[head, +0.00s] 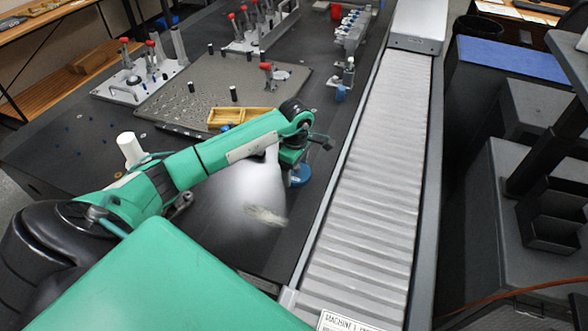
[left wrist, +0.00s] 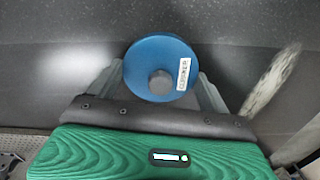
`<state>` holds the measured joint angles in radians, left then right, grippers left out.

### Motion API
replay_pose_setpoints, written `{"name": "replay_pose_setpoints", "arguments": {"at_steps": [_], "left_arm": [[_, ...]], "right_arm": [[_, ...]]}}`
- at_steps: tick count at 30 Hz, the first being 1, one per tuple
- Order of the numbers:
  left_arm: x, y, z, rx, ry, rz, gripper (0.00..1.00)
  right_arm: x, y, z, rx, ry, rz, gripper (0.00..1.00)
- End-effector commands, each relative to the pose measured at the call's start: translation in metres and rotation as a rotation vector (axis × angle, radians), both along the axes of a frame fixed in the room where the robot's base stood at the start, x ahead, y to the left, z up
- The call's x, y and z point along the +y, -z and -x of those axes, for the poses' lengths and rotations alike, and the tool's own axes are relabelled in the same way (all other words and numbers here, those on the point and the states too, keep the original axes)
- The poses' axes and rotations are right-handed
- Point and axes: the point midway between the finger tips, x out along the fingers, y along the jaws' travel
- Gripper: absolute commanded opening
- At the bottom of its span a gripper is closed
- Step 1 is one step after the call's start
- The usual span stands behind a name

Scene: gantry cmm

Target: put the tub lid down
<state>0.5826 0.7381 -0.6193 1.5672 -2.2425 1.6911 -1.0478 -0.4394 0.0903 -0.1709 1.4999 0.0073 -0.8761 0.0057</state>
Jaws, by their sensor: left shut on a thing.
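The tub lid is a round blue disc (head: 301,179) with a grey knob and a white label. In the left wrist view the lid (left wrist: 148,82) lies between the two grey fingers of my left gripper (left wrist: 160,78), which is shut on it. In the head view my left gripper (head: 294,165) reaches over the dark table top (head: 225,245), beside the ribbed cover. The gripper partly hides the lid there. I cannot tell whether the lid touches the surface. I cannot make out a tub. My right gripper is not in view.
A pale smear (head: 265,215) marks the dark surface near the lid. The long ribbed cover (head: 365,180) runs along the right. A wooden tray (head: 225,115) and a perforated plate (head: 185,95) lie beyond my arm. Fixtures with red-knobbed clamps (head: 140,85) stand at the back left.

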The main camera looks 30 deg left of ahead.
Motion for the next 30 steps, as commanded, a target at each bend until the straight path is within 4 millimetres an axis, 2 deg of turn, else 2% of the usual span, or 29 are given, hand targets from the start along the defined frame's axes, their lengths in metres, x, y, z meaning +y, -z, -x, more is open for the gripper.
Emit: {"name": "replay_pose_setpoints", "arguments": {"at_steps": [14, 15, 18, 29, 30], "left_arm": [[0.0001, 0.0028, -0.0002, -0.001, 0.0, -0.001, 0.57], [0.0001, 0.003, -0.0002, 0.0, 0.0, -0.001, 0.82], [0.0001, 0.0026, -0.0001, 0.0, 0.0, 0.0, 1.0], [0.0, -0.0006, -0.0001, 0.0, 0.0, 0.0, 1.0], [0.0002, -0.0032, -0.0003, -0.001, 0.0, -0.001, 1.0]], "right_arm": [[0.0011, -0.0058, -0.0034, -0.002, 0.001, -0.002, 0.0], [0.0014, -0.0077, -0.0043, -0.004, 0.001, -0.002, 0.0], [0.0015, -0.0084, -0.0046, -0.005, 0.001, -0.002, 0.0], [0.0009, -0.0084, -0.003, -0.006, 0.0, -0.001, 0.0], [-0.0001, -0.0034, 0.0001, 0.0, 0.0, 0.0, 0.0]]}}
